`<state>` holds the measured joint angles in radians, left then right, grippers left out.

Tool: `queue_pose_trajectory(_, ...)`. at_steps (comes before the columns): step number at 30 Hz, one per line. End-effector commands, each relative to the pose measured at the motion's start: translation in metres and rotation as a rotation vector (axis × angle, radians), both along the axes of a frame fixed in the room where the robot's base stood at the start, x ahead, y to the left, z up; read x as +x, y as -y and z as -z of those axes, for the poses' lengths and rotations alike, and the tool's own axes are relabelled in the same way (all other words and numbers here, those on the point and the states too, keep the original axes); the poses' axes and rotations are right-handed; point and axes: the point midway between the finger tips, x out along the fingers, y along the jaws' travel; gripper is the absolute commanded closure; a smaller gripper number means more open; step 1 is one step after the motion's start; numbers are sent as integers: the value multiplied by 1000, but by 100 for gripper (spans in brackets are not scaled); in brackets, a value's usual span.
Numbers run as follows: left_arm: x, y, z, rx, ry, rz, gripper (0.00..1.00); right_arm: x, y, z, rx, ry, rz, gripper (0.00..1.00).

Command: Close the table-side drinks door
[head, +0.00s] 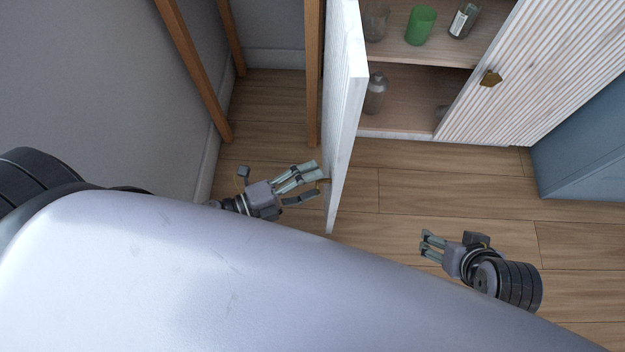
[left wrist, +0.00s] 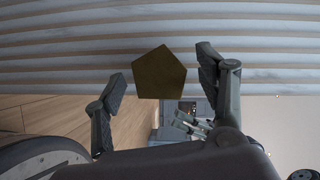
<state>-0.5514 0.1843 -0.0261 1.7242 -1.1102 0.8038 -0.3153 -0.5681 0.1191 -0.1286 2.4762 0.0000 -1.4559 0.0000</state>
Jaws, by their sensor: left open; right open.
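The white fluted drinks door (head: 343,120) stands open beside the wooden legs, its edge facing my body. Its dark brass five-sided knob (left wrist: 159,75) shows in the left wrist view, between the spread fingers of my left gripper; no grip on it is visible. In the head view my left gripper (head: 316,178) is open on the door's left, outer side, with its fingertips close to the door face. Whether any finger touches the door or knob I cannot tell. My right gripper (head: 428,243) is open and empty over the floor, right of the door.
The open cabinet holds a green cup (head: 420,25), a clear glass (head: 376,22), a labelled bottle (head: 464,20) and a lower bottle (head: 376,93). The other fluted door (head: 530,65) is shut. Wooden legs (head: 313,75) stand left. A blue-grey unit (head: 590,145) stands right. Floor between is clear.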

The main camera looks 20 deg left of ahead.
Motion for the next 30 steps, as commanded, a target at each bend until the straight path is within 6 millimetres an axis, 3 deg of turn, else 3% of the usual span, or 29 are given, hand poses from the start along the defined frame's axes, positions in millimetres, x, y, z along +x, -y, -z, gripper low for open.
queue_pose_trajectory(11,4,5,1,0,-1,0,35,3,-1,-1,3,15,-1,31)
queue_pose_trajectory(30,4,5,1,0,-1,0,77,3,-1,-1,2,14,0,31)
